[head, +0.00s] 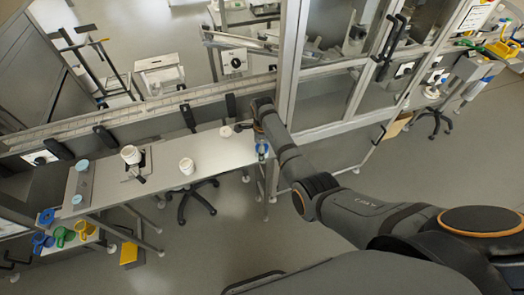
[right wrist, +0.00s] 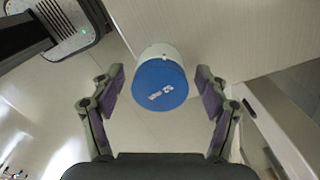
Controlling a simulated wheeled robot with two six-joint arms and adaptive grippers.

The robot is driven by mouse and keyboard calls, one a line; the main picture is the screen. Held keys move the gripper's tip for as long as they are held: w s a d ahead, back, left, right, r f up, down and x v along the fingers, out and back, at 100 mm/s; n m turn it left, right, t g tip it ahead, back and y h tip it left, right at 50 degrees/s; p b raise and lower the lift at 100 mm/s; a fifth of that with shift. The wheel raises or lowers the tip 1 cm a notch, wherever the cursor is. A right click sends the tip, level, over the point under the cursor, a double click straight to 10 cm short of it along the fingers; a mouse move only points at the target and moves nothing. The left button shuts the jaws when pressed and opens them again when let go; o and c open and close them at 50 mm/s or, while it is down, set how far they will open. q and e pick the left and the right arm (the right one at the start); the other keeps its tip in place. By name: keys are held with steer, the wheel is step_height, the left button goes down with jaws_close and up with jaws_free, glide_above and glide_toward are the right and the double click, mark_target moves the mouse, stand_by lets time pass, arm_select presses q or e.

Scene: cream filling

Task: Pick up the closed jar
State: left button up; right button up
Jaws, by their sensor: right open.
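The closed jar (right wrist: 161,82), white with a blue lid, is in the right wrist view. I see it from above, lid towards me, upright. My right gripper (right wrist: 160,92) is open, with one finger on each side of the lid and a gap on both sides. In the head view my right gripper (head: 240,127) is small at the right end of the table (head: 218,150). A small white round thing (head: 226,131) is beside it there; I cannot tell whether it is this jar. My left gripper is not in view.
A white jar (head: 186,166) stands mid-table, and another white jar (head: 131,155) stands on a dark device further left. A grey panel (head: 79,182) is at the left end. Glass partitions with metal frames (head: 291,60) stand behind my right arm.

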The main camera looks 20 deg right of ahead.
steer(key=c, duration=1.3)
